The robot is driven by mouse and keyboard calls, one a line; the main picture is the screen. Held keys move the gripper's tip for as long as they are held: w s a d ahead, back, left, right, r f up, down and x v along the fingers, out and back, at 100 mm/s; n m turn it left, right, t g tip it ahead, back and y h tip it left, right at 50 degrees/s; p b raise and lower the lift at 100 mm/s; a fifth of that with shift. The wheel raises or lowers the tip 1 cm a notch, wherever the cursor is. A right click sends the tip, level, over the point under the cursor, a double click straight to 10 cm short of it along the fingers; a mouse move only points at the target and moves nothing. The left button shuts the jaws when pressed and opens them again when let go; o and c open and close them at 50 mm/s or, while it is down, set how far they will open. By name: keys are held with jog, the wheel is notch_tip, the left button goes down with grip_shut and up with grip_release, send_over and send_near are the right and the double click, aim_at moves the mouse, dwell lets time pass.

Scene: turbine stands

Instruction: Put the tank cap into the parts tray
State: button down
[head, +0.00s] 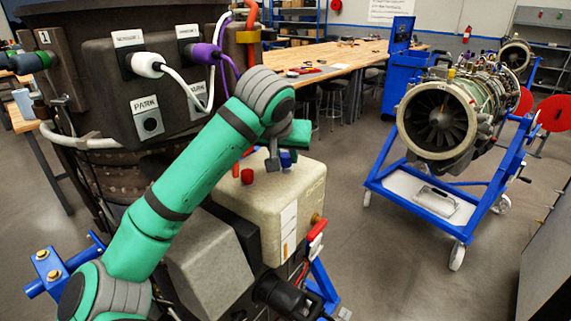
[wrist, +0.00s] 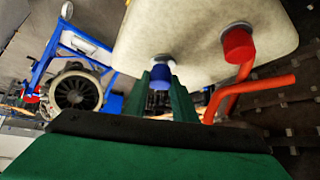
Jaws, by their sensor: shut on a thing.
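A beige tank (head: 268,207) stands in the middle of the head view, with a blue cap (head: 286,159) and a red cap (head: 247,176) on its top. My gripper (head: 282,161) points down at the blue cap. In the wrist view, my green fingers (wrist: 162,90) are shut on the blue cap (wrist: 160,76), at a pale ring on the tank's surface. I cannot tell whether the cap is still seated. The red cap (wrist: 238,44) is apart from my fingers.
An orange pipe (wrist: 250,85) runs close beside my gripper. A dark engine body (head: 95,140) with cables is at left. A turbine on a blue stand (head: 400,196), holding a pale lower panel (head: 395,183), is at right. A wooden workbench (head: 330,60) is behind. Floor between is clear.

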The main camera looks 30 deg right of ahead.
jog(key=shift+r, duration=0.25)
jog(key=shift+r, duration=0.75)
